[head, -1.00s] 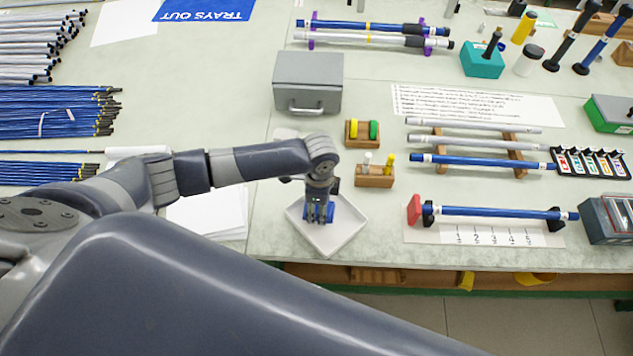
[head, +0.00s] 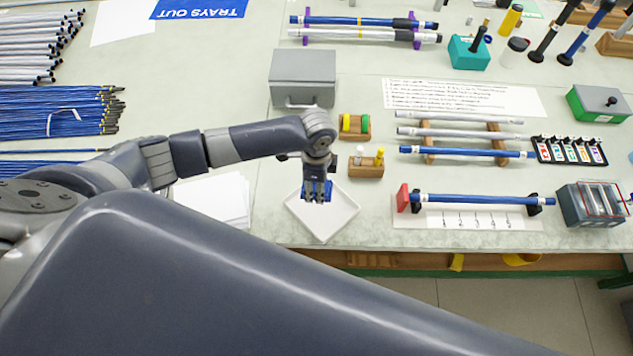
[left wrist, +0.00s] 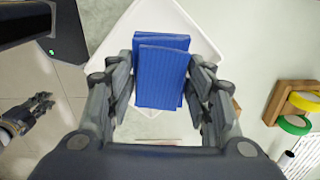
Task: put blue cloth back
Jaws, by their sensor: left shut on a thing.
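The blue cloth (left wrist: 162,75) is a folded pad between the fingers of my left gripper (left wrist: 160,95) in the left wrist view. My left gripper (head: 317,194) is shut on it in the head view, where the fingers hide most of the cloth. The cloth is over the white tray (head: 335,222), apparently a little above its floor. The tray (left wrist: 116,45) also shows behind the cloth in the left wrist view. A dark gripper, apparently my right one (left wrist: 36,108), shows small at the left edge of the left wrist view, over the floor; its opening is unclear.
A grey box (head: 303,75) stands behind the tray. Small wooden holders (head: 366,170) are close on the tray's right. White sheets (head: 215,200) lie to its left. A blue rod on stands (head: 470,199) is farther right. The table's front edge is just before the tray.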

